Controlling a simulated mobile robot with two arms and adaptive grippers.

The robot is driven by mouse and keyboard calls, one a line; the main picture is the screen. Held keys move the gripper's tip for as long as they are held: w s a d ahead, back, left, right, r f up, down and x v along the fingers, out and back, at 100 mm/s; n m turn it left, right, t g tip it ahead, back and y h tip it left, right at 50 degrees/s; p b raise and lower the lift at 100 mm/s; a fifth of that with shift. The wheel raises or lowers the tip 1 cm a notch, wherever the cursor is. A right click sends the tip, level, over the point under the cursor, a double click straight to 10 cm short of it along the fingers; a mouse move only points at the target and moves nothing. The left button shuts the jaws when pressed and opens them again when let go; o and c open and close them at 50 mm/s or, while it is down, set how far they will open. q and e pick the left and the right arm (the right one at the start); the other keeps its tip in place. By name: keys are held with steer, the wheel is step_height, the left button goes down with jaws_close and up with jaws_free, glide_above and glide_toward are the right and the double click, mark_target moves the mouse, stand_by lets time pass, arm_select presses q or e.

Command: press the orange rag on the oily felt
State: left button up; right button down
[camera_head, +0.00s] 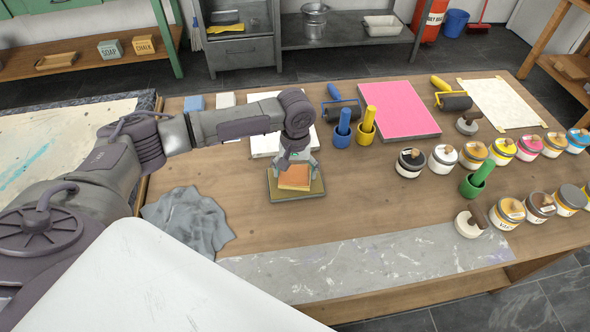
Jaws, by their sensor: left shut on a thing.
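The orange rag (294,178) is a small folded square. It lies over the felt (282,195), a flat olive-brown pad on the wooden table; whether the two touch is hard to tell. My left gripper (296,163) comes down from above and is shut on the far edge of the rag. Its fingers hide that edge of the rag and part of the felt behind it. My right gripper does not show.
A crumpled grey cloth (188,219) lies left of the felt. Blue (343,129) and yellow (366,127) pots with handled tools, a pink slab (398,110) and several ink cans stand to the right. A marbled grey strip (370,262) runs along the front edge.

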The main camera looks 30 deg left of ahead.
mark_target(295, 173)
arm_select(q)
steer(key=shift+s+f+p, duration=0.15)
steer(key=shift+p, duration=0.3)
stand_by(1.6)
step_height(295, 173, up, 7)
steer(key=p, duration=0.9)
stand_by(0.6)
